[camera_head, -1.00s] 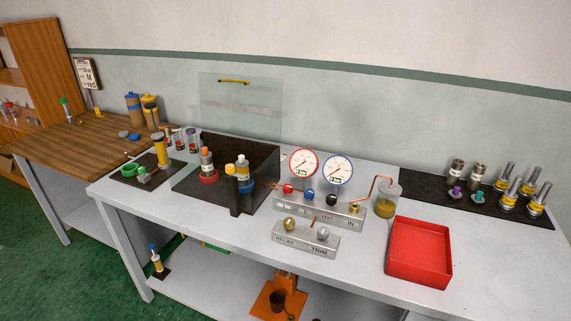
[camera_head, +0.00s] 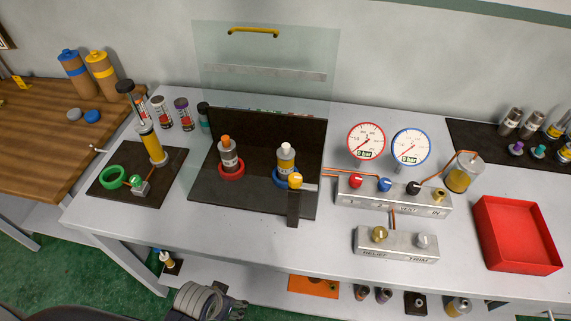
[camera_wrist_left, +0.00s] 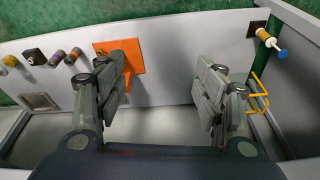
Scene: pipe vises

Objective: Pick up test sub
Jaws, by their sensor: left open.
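I cannot tell for sure which item is the test sub. A grey cylinder with an orange cap (camera_head: 229,155) stands upright in a red ring on the dark tray. A grey and yellow cylinder with a white cap (camera_head: 285,162) stands in a blue ring beside it. Several small cylinders are on the lower shelf, including a purple-banded one (camera_head: 383,295). My left gripper (camera_head: 222,302) is low at the front of the bench, clear of the cylinders on top. In the left wrist view its fingers (camera_wrist_left: 163,92) are apart and empty over the lower shelf. My right gripper is out of view.
An orange plate (camera_wrist_left: 122,65) lies on the lower shelf. A yellow and white item with a blue end (camera_wrist_left: 267,40) is at the right there. On top are a clear screen (camera_head: 265,85), gauges (camera_head: 366,140), valve blocks (camera_head: 394,195) and a red tray (camera_head: 490,212).

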